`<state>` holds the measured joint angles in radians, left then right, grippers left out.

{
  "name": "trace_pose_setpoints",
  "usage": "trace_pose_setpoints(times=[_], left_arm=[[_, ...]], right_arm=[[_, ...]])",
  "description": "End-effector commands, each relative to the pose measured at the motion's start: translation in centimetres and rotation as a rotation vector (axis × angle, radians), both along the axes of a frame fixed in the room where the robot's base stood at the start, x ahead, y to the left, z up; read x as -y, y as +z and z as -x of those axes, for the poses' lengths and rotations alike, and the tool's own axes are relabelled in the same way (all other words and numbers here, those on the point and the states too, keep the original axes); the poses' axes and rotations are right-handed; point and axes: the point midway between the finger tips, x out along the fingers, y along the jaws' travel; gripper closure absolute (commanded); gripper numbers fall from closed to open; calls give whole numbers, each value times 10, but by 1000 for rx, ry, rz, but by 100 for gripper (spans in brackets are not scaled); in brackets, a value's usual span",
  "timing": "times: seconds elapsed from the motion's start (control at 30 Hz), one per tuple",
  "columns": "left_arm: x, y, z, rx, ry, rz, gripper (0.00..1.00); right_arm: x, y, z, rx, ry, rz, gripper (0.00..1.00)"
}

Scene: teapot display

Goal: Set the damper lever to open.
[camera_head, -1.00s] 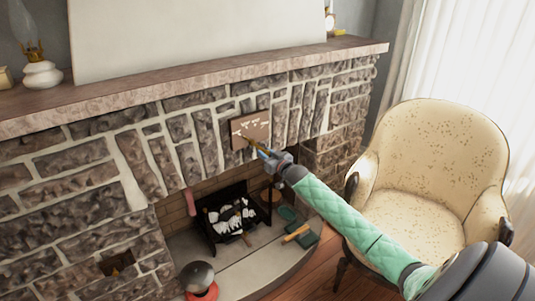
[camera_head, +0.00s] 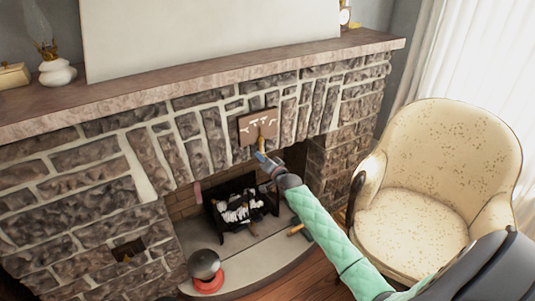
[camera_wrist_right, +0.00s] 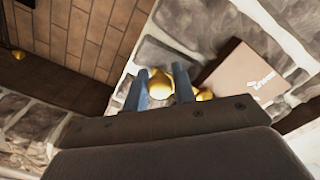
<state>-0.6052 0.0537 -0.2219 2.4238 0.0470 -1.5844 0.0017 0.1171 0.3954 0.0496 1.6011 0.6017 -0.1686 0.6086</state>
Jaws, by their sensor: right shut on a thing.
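The damper plate (camera_head: 257,126), brown with pale markings too small to read, is fixed to the stone face above the firebox. The brass damper lever (camera_head: 262,143) hangs from it and points almost straight down. My right gripper (camera_head: 262,157) is just below the plate, at the lever's lower end. In the right wrist view its two blue fingers are shut on the round brass lever knob (camera_wrist_right: 160,88). The plate (camera_wrist_right: 243,80) shows there to the right, with another brass part (camera_wrist_right: 204,95) at its edge. My left gripper is not in view.
The stone mantel shelf (camera_head: 200,92) runs above, with an oil lamp (camera_head: 57,72) at left. Below are the firebox with a grate of logs (camera_head: 240,208) and a dark round pot (camera_head: 204,264) on the hearth. A cream armchair (camera_head: 430,170) stands right, close to my right arm.

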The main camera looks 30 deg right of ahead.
Motion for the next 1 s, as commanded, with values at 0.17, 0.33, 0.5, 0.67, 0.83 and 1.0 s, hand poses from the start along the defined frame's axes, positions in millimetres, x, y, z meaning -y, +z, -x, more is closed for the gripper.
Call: trace_pose_setpoints(times=[0.17, 0.33, 0.5, 0.67, 0.83, 1.0], left_arm=[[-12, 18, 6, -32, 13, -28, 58], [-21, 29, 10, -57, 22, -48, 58], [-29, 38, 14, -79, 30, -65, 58], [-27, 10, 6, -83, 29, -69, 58], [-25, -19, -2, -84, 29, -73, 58], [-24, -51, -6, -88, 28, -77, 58]], right_arm=[[-10, 6, 0, 4, -3, -156, 100], [-18, 8, 0, 4, -3, -268, 100], [-24, 10, 0, 4, -3, -362, 100], [-30, 13, 0, 5, -3, -449, 100], [-36, 18, 0, 5, -3, -548, 100], [-42, 22, 0, 5, -4, -648, 100]])
